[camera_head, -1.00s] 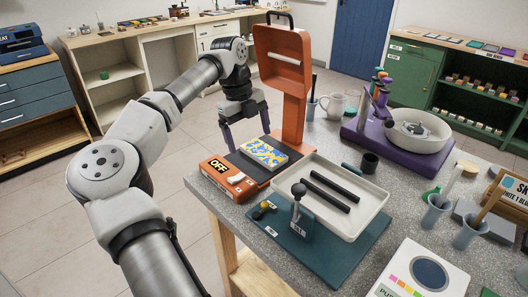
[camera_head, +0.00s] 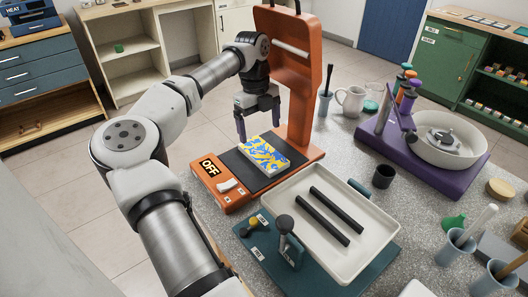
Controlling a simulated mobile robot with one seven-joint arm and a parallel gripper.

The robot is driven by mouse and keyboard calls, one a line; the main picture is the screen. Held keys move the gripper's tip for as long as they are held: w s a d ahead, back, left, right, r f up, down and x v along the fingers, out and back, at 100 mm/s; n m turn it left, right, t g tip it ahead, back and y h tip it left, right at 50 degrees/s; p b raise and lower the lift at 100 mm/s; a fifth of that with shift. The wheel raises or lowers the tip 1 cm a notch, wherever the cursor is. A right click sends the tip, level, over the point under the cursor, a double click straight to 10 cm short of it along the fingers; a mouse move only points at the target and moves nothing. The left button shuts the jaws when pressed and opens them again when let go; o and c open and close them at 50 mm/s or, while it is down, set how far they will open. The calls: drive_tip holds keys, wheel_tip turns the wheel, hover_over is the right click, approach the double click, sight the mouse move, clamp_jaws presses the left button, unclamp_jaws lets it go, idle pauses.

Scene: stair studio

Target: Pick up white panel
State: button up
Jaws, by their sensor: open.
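My gripper (camera_head: 259,130) is open and empty, its dark fingers pointing down. It hangs close to the panel with a blue and yellow pattern and pale edges (camera_head: 263,155), apparently just above or behind it. This panel lies flat on the dark plate (camera_head: 237,167) of the orange press. No plain white panel shows clearly, and I cannot tell whether the patterned one has a white underside. The gap between fingers and panel is hard to judge.
The tall orange press column (camera_head: 301,100) stands just right of my gripper. A white tray (camera_head: 362,258) with two black bars lies in front, by a knobbed lever (camera_head: 285,225). A purple stand (camera_head: 433,173) with a white bowl is at right.

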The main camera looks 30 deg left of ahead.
sight(263, 153)
drive_tip(key=shift+s+d+f+p, duration=0.15)
drive_tip(key=shift+d+f+p, duration=0.15)
drive_tip(key=shift+f, duration=0.85)
drive_tip(key=shift+s+d+f+p, duration=0.2)
drive_tip(key=shift+f+p, duration=0.15)
drive_tip(key=shift+f, duration=0.8)
drive_tip(key=shift+s+d+f+p, duration=0.1)
drive_tip(key=shift+d+f+p, duration=0.2)
drive_tip(key=shift+f, duration=0.85)
drive_tip(key=c, duration=1.1)
drive_tip(key=shift+c, duration=0.5)
drive_tip(key=shift+r, duration=0.15)
